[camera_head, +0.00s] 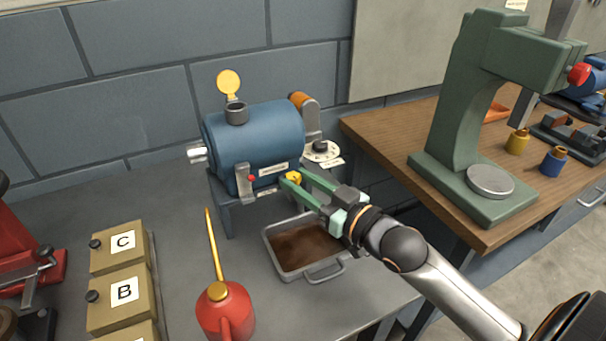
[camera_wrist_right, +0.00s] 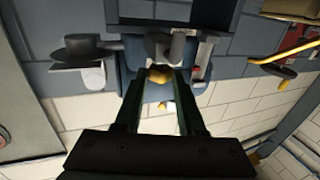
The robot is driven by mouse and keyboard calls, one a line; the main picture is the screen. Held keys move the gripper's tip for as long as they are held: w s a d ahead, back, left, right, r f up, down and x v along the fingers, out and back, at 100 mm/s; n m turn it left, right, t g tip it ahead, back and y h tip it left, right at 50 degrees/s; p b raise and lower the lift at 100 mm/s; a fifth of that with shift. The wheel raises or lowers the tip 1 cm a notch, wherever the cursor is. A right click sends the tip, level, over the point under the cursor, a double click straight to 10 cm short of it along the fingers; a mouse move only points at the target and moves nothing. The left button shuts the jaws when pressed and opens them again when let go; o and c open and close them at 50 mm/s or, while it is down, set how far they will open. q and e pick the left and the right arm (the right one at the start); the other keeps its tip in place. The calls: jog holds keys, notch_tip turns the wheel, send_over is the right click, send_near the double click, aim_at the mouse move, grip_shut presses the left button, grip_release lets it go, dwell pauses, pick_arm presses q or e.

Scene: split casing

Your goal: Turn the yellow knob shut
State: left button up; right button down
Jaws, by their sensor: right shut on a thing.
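The yellow knob (camera_head: 293,177) sits low on the front right of the blue cylindrical casing (camera_head: 262,136). My right gripper (camera_head: 293,180) reaches it from the right, its two green fingers shut on the knob. In the right wrist view the yellow knob (camera_wrist_right: 159,74) shows between the tips of the fingers (camera_wrist_right: 158,82). The knob's exact turn angle cannot be told, as the fingers partly cover it. My left gripper is not in view.
A metal tray of brown liquid (camera_head: 339,274) stands below the knob, under my right gripper. A red oil can (camera_head: 226,316) with a long spout stands in front. Boxes marked C (camera_head: 104,262) and B (camera_head: 101,319) are at left. A green press (camera_head: 455,120) stands on the wooden bench (camera_head: 392,139).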

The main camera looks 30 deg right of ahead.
jog(key=shift+a+r+m+h+p, duration=0.2)
jog(key=shift+m+h+p, duration=0.35)
jog(key=shift+h, duration=0.35)
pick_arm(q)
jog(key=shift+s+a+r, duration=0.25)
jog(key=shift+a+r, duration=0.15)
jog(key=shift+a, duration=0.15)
pick_arm(e)
jog(key=shift+f, duration=0.1)
jog(key=c, duration=0.5)
grip_release()
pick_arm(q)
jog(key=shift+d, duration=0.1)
pick_arm(e)
jog(key=shift+s+f, duration=0.1)
jog(key=shift+s, duration=0.1)
pick_arm(q)
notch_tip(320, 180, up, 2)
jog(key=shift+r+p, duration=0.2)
jog(key=shift+p, duration=1)
pick_arm(e)
jog(key=s+d, duration=0.2)
jog(key=s, duration=1)
